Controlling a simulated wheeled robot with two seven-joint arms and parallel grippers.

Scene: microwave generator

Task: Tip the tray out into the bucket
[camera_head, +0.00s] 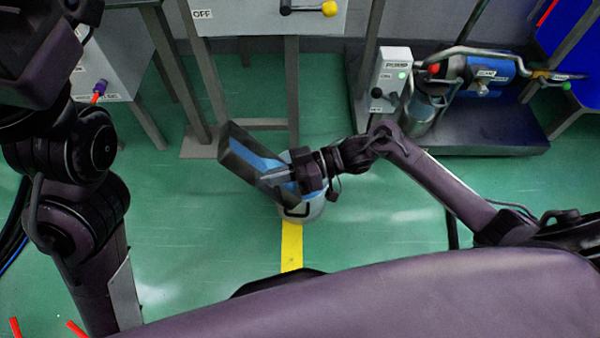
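The tray (235,155) is a dark grey open box with a blue inside. It is held steeply tilted above the bucket, its lower end towards the bucket's mouth. My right gripper (275,178) reaches in from the right and appears shut on the tray near its lower end. The bucket (312,213) is pale with a dark mark on its side and stands on the floor below the gripper. The tray and gripper hide most of its mouth, so I cannot see what is inside. My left arm shows at the left, but its gripper is not visible.
A pump unit with a blue cylinder (490,72) and a switch box (392,75) stands on a dark base (480,135) at the back right. Machine cabinets on legs (265,18) line the back. Green floor with a yellow stripe (291,247) is clear around the bucket.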

